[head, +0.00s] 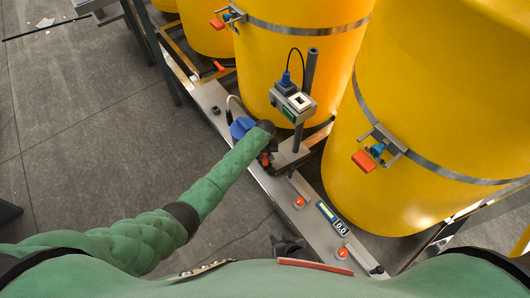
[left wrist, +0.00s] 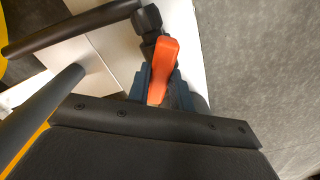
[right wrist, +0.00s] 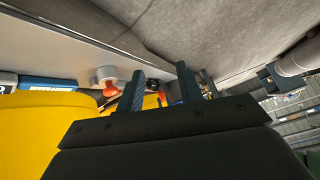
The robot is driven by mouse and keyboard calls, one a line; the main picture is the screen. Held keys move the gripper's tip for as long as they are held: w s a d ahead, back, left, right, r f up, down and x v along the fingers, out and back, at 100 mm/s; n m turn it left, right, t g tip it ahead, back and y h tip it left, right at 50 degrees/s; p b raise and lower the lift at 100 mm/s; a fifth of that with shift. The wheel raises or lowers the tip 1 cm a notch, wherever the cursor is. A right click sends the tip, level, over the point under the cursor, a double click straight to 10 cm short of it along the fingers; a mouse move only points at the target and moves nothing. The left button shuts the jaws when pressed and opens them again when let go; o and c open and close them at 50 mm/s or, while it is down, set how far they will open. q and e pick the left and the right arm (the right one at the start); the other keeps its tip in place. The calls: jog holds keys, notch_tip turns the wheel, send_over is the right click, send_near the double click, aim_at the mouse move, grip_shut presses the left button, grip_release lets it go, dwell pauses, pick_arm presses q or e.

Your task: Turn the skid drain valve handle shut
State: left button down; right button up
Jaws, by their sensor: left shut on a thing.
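An orange valve handle (left wrist: 164,68) on a dark pipe fitting (left wrist: 150,22) shows in the left wrist view. My left gripper (left wrist: 157,88) is shut on this handle, with a dark blue finger on either side of it. In the head view a bit of the orange handle (head: 264,159) shows at the end of my left arm, by the skid's edge. The gripper and wrist hide most of the valve there. My right gripper (right wrist: 161,88) is open and empty, its fingers apart. In the head view it is the dark shape (head: 289,247) low near the skid's front edge.
Yellow tanks (head: 430,90) stand behind the metal skid (head: 315,215). Other orange handles (head: 364,161) sit on the tanks. A pump (head: 241,127), a controller box (head: 293,103), red buttons (head: 299,202) and a display (head: 332,218) are on the skid.

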pick_arm(q)
jog(key=shift+r+m+p, duration=0.2)
jog(key=shift+m+p, duration=0.4)
jog(key=shift+m, duration=0.4)
jog(key=m+p, duration=0.1)
jog(key=m, duration=0.1)
jog(key=shift+m, duration=0.3)
jog(key=m+p, duration=0.1)
jog(key=m, duration=0.2)
jog(key=shift+f+m+p, duration=0.15)
jog(key=shift+m+p, duration=0.15)
jog(key=shift+p, duration=0.1)
jog(key=shift+m+p, duration=0.35)
jog(key=shift+m, duration=1.35)
pick_arm(e)
notch_tip(320, 180, up, 13)
jog(key=w+g, duration=0.1)
jog(key=shift+w+r, duration=0.2)
jog(key=shift+a, duration=0.15)
pick_arm(q)
jog(key=c, duration=1.2)
grip_release()
jog(key=shift+c, duration=0.2)
